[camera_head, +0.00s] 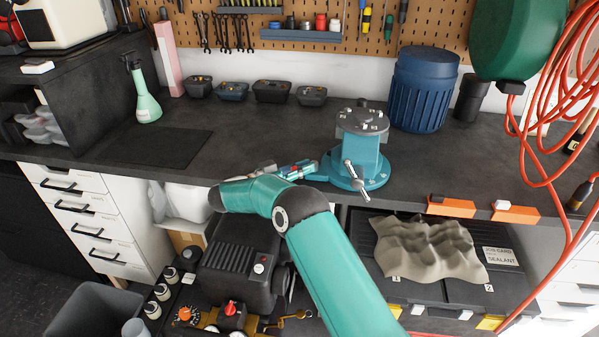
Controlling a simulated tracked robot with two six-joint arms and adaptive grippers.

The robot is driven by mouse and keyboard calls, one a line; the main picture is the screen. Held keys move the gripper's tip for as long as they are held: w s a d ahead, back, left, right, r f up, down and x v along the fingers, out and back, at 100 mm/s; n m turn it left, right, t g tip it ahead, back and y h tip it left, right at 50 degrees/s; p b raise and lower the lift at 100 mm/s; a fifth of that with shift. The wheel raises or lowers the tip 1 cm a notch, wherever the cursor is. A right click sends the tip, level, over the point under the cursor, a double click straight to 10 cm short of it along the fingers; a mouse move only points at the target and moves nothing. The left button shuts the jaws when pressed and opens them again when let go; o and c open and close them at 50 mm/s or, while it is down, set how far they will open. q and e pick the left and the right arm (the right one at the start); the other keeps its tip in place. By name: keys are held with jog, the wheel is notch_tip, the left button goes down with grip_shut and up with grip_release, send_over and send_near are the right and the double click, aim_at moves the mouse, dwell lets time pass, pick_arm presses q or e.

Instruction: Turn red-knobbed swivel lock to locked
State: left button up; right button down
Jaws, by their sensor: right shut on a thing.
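The teal vise (361,152) stands on a round teal base on the workbench, right of the middle. A small red part (294,168), which looks like the red knob of the swivel lock, shows just left of the vise base. My right arm comes up from the bottom and bends back. My right gripper (301,169) lies low over the bench, left of the vise base, shut at the red knob. Its fingers are small and partly hidden, so the exact grip and the lock's angle cannot be told. My left gripper is not in view.
A silver vise handle (354,176) hangs at the front of the vise. A blue ribbed bin (420,90) stands behind it on the right. A green spray bottle (143,92) and several dark trays stand at the back left. A dark mat (157,145) lies bare on the bench.

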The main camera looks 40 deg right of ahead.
jog(key=shift+d+r+m+g, duration=0.3)
jog(key=shift+d+m+g, duration=0.1)
jog(key=shift+d+g, duration=0.1)
jog(key=c, duration=1.4)
grip_release()
jog(key=shift+s, duration=0.1)
jog(key=shift+c, duration=0.2)
jog(key=shift+o, duration=1)
jog(key=shift+d+f, duration=0.2)
jog(key=shift+a+f, duration=0.1)
jog(key=shift+a, duration=0.5)
jog(key=v, duration=1.1)
